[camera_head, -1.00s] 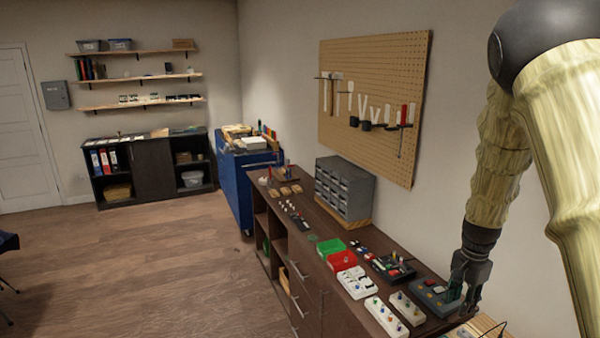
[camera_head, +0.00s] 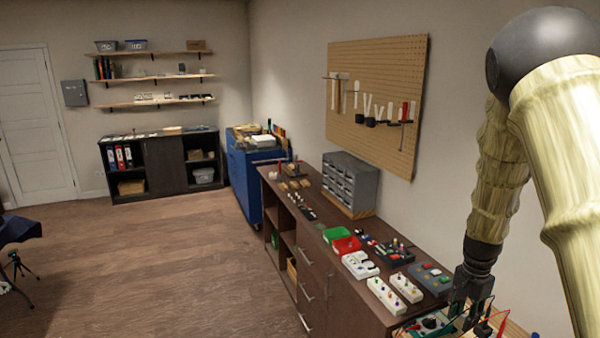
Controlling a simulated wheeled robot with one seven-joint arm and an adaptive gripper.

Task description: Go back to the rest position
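My gripper (camera_head: 467,318) hangs from my arm at the lower right of the head view, pointing down. It is over the near end of the workbench area, in front of the grey pedal box (camera_head: 430,278) and above a green board with wires (camera_head: 432,324). The fingers are small and dark against the clutter, so I cannot tell whether they are open or shut, or whether they touch anything.
A pegboard (camera_head: 376,95) hangs above.

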